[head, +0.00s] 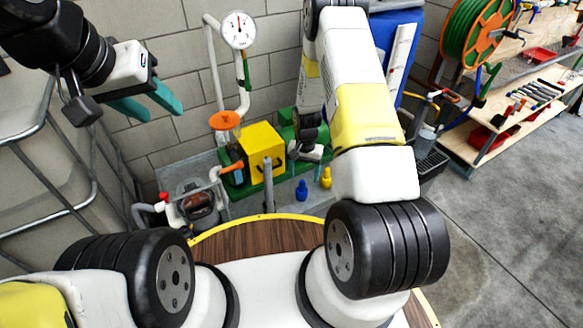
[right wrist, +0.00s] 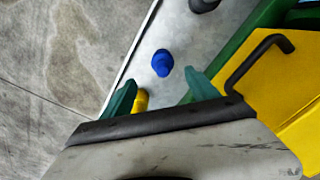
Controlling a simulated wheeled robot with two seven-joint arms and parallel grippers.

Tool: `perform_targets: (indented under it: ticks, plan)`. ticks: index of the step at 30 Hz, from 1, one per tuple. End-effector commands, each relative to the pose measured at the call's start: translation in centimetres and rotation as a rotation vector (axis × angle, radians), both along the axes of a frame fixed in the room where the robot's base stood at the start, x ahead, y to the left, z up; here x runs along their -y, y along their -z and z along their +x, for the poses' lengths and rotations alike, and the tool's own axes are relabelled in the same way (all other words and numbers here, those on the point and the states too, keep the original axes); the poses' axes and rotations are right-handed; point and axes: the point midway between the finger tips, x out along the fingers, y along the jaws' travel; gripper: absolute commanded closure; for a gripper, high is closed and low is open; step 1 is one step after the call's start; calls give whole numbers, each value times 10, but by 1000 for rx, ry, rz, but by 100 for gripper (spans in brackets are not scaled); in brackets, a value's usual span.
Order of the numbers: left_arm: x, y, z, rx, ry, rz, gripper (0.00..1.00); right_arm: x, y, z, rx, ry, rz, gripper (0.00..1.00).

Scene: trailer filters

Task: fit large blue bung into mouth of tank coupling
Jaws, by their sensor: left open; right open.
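A blue bung (head: 301,190) stands on the grey bench beside a yellow bung (head: 326,178). In the right wrist view the blue bung (right wrist: 162,63) lies ahead of my right gripper (right wrist: 162,88), about midway between its open teal fingers. The yellow bung (right wrist: 141,100) is closer, partly hidden by the gripper. In the head view my right gripper (head: 318,158) is small and partly hidden behind my arm. My left gripper (head: 148,104) is open, empty and raised at upper left, away from the bungs. I cannot tell for sure which fitting is the tank coupling.
A yellow box (head: 262,148) with a black handle stands on a green base beside the bungs. A grey upright post (head: 267,182) is left of them. Pipework with a gauge (head: 238,30) and an orange handwheel (head: 225,120) stands behind. A metal rail (head: 30,150) is at far left.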

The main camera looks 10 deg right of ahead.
Motion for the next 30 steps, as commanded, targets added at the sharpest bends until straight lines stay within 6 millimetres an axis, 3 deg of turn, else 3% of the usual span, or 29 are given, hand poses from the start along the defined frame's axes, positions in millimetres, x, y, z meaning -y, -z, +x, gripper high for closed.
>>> perform_targets:
  ticks: [15,24,30]
  plan:
    - [0,0,0,0,0,0,56,-6,66,0,-2,-2,1,31]
    - [0,0,0,0,0,0,56,-6,69,1,1,-2,0,31]
    - [0,0,0,0,0,0,56,-6,69,0,0,-2,1,70]
